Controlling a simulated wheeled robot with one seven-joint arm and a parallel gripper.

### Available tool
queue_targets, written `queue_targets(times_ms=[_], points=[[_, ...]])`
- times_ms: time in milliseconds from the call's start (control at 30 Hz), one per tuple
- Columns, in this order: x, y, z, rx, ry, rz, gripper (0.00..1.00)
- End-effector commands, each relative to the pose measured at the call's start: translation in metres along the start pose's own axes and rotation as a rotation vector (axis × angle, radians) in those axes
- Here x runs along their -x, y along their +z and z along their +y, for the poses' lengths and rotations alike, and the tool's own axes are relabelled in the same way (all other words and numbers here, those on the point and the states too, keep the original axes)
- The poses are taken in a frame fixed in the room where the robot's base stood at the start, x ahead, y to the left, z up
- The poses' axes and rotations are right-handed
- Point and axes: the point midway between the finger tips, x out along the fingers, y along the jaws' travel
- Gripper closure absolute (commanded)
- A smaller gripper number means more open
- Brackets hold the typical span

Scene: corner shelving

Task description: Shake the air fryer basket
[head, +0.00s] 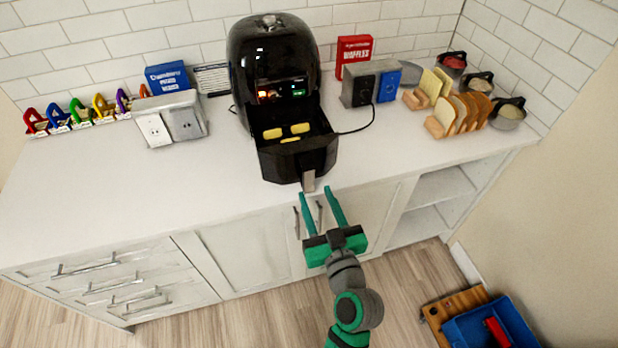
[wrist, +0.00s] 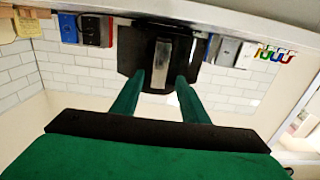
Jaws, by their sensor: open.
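The black air fryer (head: 272,70) stands on the white counter against the tiled wall. Its basket (head: 298,157) is pulled out at the front, with several yellow pieces of food (head: 287,131) inside. The basket's light handle (head: 308,181) points toward me over the counter edge. My green gripper (head: 320,190) is open and empty, its two fingers just in front of the handle. In the wrist view the handle (wrist: 162,58) lies beyond and roughly between the fingertips (wrist: 160,82). I cannot tell whether either finger touches it.
A grey toaster (head: 370,85) and bread racks (head: 460,115) stand right of the fryer. A grey outlet box (head: 171,122) and coloured clips (head: 82,113) are to the left. A blue crate (head: 490,325) is on the floor at right.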

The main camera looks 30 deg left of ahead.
Motion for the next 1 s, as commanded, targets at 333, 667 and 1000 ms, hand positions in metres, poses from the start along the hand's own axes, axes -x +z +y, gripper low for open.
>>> queue_targets(times_ms=[333, 667, 1000], points=[[-0.056, -0.001, 0.0, 0.002, 0.0, 0.001, 0.59], [-0.071, -0.001, 0.0, 0.001, 0.001, 0.001, 0.59], [-0.071, 0.0, 0.0, 0.001, 0.001, 0.001, 1.0]])
